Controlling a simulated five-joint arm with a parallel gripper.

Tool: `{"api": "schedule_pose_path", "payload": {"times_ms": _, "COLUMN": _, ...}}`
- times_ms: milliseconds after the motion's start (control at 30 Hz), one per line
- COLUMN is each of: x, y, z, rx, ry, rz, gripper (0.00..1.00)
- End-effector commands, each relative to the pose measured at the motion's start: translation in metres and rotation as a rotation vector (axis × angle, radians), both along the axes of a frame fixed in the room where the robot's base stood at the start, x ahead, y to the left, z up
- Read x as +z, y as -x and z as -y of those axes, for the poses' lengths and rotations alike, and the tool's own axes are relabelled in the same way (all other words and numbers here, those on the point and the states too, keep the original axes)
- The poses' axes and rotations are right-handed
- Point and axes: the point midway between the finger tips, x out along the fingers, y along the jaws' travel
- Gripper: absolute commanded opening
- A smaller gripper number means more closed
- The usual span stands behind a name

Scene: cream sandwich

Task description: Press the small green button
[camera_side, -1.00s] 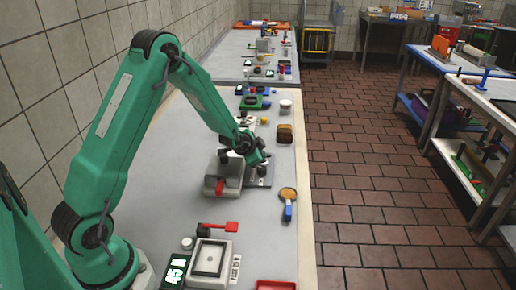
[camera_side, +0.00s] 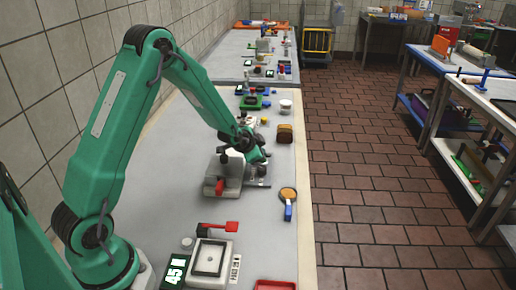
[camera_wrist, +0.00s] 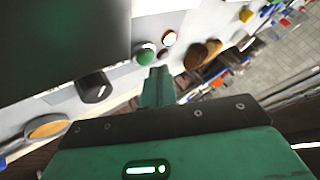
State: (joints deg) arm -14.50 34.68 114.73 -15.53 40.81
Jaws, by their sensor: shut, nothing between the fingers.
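The small green button (camera_wrist: 146,57) shows in the wrist view as a green dome on a pale panel, just left of my fingertips. My gripper (camera_wrist: 159,72) is shut and empty, its green fingers pointing at the panel beside the button. Whether they touch anything is unclear. In the side view my gripper (camera_side: 258,163) is low over the metal panel (camera_side: 260,183) beside a grey box. The green button cannot be made out there.
The grey box with a red lever (camera_side: 220,187) stands left of my gripper. A blue-handled round tool (camera_side: 289,203) lies near the table's right edge.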

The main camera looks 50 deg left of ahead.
Motion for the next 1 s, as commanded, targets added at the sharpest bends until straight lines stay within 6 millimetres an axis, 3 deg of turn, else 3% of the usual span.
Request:
{"api": "schedule_pose_path", "payload": {"times_ms": 500, "x": -0.006, "y": 0.005, "z": 0.004, "rx": 0.0, "ry": 0.011, "rz": -0.02, "gripper": 0.0}}
{"api": "schedule_pose_path", "payload": {"times_ms": 1000, "x": 0.031, "y": 0.003, "z": 0.002, "rx": 0.001, "ry": 0.004, "rz": -0.009, "gripper": 0.0}}
